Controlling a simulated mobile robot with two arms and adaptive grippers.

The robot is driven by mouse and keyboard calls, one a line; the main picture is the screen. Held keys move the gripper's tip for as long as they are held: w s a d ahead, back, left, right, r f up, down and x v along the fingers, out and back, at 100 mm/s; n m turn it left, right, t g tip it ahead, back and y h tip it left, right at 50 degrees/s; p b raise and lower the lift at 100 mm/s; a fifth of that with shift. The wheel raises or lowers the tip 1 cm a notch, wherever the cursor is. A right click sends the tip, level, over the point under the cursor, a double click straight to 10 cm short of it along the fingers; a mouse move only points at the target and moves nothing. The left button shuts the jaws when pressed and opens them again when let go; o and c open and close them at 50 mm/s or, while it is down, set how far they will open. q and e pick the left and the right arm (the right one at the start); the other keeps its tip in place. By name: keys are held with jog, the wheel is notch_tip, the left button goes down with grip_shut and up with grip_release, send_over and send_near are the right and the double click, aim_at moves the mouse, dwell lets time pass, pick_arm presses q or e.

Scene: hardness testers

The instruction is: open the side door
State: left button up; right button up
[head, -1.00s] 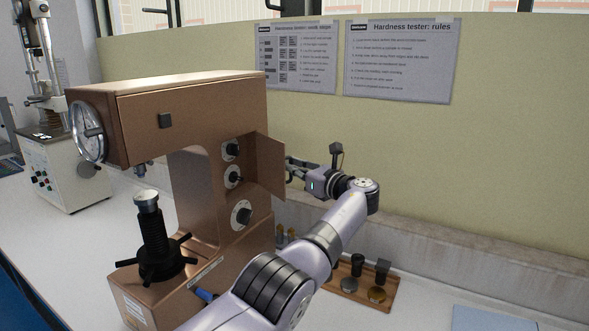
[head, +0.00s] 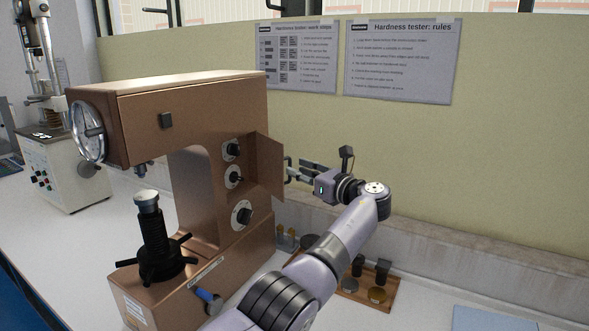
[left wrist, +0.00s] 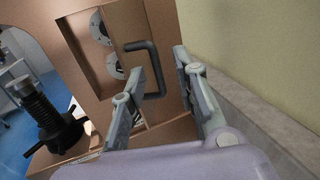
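The brown hardness tester (head: 190,85) stands on the bench. Its side door (head: 268,165) is a brown panel beside the recess with the dials and juts out past the body's right edge. The left wrist view shows the door (left wrist: 161,22) with a black bar handle (left wrist: 153,62). My left gripper (head: 290,171) is at the door's outer side, to its right. In the left wrist view the gripper (left wrist: 162,62) is open, with its fingers apart on either side of the handle's bar; I cannot tell whether they touch it. My right gripper is out of view.
A black spindle with spokes (head: 153,240) stands in front. The yellow wall panel (head: 480,160) is close behind the gripper. Another tester (head: 62,165) stands at left.

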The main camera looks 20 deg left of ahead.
pick_arm(q)
jog(key=v, duration=0.9)
jog(key=shift+c, duration=0.2)
